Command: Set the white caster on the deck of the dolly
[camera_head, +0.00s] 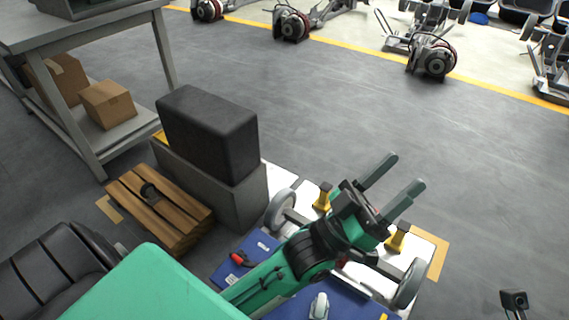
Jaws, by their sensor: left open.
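My left arm hides part of the mat and board. My right gripper is out of view.
A dark block (208,133) on a grey box (203,187) stands between platform and arm. Grey wheels (281,209) and yellow posts (397,238) are around my gripper. A red-handled tool (240,259) lies on the mat. A shelf table (95,30) is upper left; open floor lies beyond.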

